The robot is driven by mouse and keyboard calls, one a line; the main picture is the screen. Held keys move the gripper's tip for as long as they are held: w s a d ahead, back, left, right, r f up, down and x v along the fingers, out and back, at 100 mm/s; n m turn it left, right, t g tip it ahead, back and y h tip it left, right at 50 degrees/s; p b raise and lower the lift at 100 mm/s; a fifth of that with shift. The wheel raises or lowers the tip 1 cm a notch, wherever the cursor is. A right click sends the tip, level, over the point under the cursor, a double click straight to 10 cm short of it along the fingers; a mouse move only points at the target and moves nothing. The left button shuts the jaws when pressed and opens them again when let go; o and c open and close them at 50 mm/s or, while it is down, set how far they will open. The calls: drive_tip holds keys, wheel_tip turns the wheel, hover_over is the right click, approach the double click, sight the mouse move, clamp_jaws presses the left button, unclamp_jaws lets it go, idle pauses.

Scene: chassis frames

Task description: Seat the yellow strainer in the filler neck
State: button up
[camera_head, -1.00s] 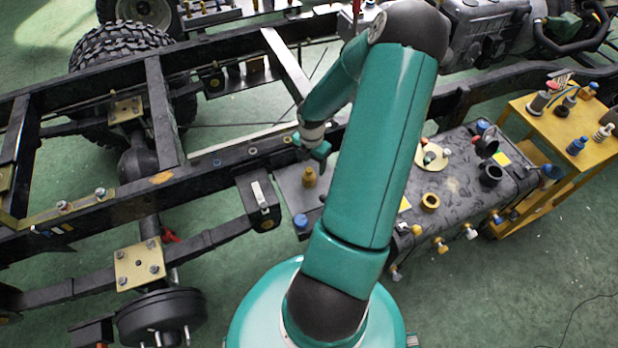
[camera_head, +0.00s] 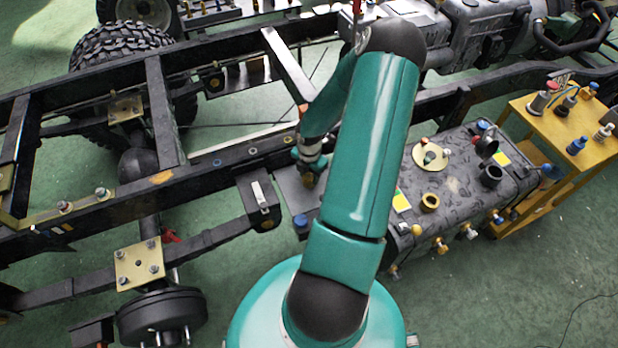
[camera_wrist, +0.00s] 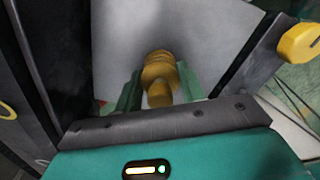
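The yellow strainer (camera_wrist: 159,72) stands on a grey plate (camera_wrist: 215,30) in the wrist view. It also shows as a small yellow patch (camera_head: 307,181) in the head view, mostly covered by my gripper. My gripper (camera_wrist: 160,88) is down at the strainer, one green finger on each side of it. I cannot tell whether the fingers press on it or leave a small gap. The dark tank (camera_head: 452,185) to the right carries a yellow ring-shaped neck (camera_head: 430,202) and a black round neck (camera_head: 491,174). I cannot tell which is the filler neck.
A black chassis rail (camera_head: 225,160) runs along the far side of the plate. A blue cap (camera_head: 301,221) sits at the plate's near edge. The tank top also holds a cream disc (camera_head: 430,156). A yellow trolley (camera_head: 535,127) with several fittings stands at the right.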

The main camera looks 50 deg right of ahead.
drive_tip(key=shift+c, duration=1.3)
drive_tip(key=shift+r, duration=0.5)
wheel_tip(320, 180, up, 2)
drive_tip(key=shift+r, duration=0.25)
drive_tip(key=s+a+r, duration=0.9)
drive_tip(key=a, duration=0.1)
drive_tip(key=shift+s+a+r, duration=0.15)
drive_tip(key=shift+a+r, duration=0.1)
